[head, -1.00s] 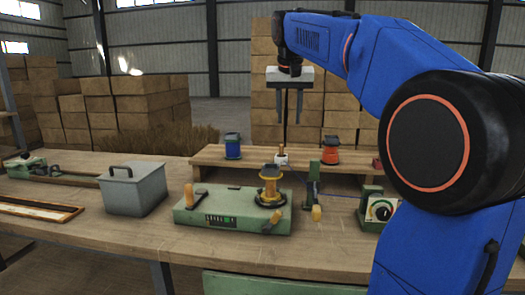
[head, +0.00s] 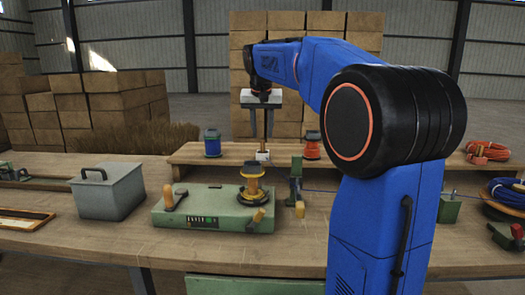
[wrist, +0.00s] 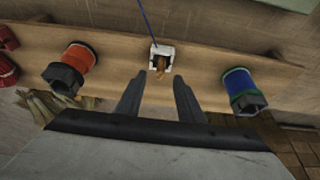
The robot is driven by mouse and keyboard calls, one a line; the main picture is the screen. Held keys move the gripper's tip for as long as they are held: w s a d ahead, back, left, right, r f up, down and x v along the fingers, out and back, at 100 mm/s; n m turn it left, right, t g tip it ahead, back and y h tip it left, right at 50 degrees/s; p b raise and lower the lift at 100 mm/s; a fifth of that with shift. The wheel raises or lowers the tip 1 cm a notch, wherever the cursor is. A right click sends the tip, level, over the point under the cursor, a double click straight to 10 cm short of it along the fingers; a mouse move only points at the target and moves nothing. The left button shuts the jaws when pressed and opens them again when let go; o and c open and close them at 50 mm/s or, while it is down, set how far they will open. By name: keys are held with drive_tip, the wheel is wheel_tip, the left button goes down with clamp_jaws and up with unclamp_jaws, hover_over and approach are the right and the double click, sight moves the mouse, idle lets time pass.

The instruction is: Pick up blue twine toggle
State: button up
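The twine toggle (wrist: 161,65) is a small tan-brown piece seated in a white holder (wrist: 161,52) on the raised wooden shelf. A thin blue twine (wrist: 147,24) runs from the holder toward the top of the wrist view. In the head view the holder (head: 263,156) is small, and the toggle shows as a brownish bit on top. My gripper (head: 262,136) points down just above it, fingers apart and empty. In the wrist view the open fingertips (wrist: 157,78) lie on either side of the toggle's line, close to it but not visibly around it.
On the shelf (head: 187,153) stand a blue spool (head: 212,144) to the left and a red-orange spool (head: 312,146) to the right. The green winder (head: 200,207) with a yellow spool and a green post (head: 296,178) are in front. A grey box (head: 107,192) sits left.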

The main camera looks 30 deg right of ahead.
sight(263, 141)
drive_tip(key=shift+w+x, duration=0.2)
drive_tip(key=shift+x, duration=2.9)
drive_tip(key=shift+r, duration=0.1)
drive_tip(key=shift+c, duration=0.3)
clamp_jaws()
